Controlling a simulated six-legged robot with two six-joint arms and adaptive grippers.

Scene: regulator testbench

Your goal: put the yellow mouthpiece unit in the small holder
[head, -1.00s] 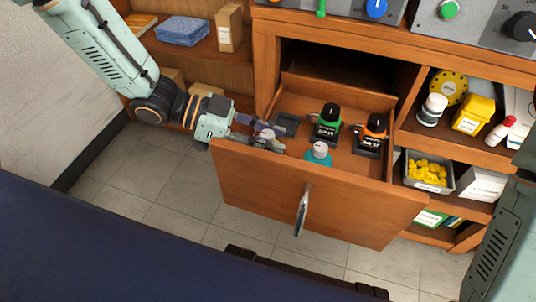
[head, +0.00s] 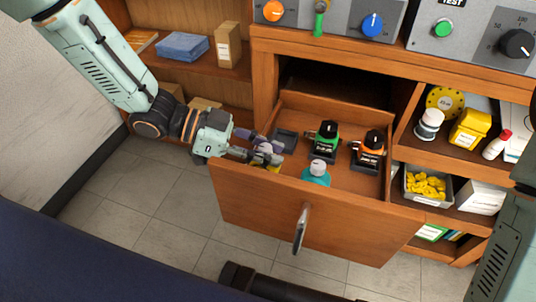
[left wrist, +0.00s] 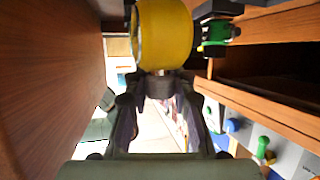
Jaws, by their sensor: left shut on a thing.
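My left gripper (head: 266,153) reaches over the left wall of the open drawer and is shut on the yellow mouthpiece unit (head: 273,168). In the head view, the fingers hide most of the unit. In the left wrist view, it is a large yellow cylinder (left wrist: 165,35) at the fingertips (left wrist: 160,82). The small holder (head: 285,138), a dark square tray, looks empty just behind and to the right of the fingers. The unit appears in front of the holder, apart from it. My right gripper is not in view.
A bin of yellow pieces (head: 427,187) stands on the right shelf.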

